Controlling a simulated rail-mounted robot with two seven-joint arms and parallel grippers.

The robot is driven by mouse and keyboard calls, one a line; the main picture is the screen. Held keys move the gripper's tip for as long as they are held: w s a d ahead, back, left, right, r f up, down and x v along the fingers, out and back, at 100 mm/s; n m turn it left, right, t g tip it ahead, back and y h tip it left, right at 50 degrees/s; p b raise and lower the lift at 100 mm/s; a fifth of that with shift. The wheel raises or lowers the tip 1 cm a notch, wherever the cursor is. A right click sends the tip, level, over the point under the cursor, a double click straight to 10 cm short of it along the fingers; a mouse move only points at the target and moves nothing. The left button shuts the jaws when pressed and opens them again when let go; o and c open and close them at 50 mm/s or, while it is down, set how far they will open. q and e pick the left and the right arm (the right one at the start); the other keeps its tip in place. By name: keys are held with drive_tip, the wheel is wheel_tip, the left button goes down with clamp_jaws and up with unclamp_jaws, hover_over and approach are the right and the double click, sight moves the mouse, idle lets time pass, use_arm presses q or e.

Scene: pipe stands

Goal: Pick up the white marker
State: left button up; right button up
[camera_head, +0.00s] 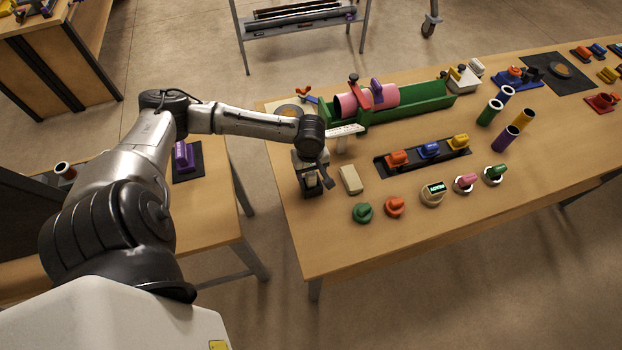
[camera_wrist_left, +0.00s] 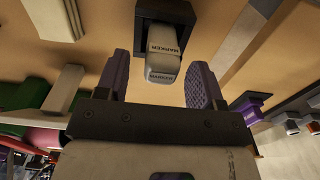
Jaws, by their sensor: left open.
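Gaps show between the marker and both fingers. My right gripper is not in view.
A black tray (camera_head: 379,166) with coloured pieces, a green trough (camera_head: 420,101) with a pink cylinder, and green and orange knobs (camera_head: 395,207) are nearby. The table's front right area is clear.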

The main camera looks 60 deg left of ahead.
use_arm(q)
wheel_tip(320, 180, down, 2)
drive_tip(key=shift+f, duration=0.15)
drive_tip(key=shift+c, duration=0.2)
drive_tip(key=c, duration=1)
drive_tip(key=shift+o, duration=0.2)
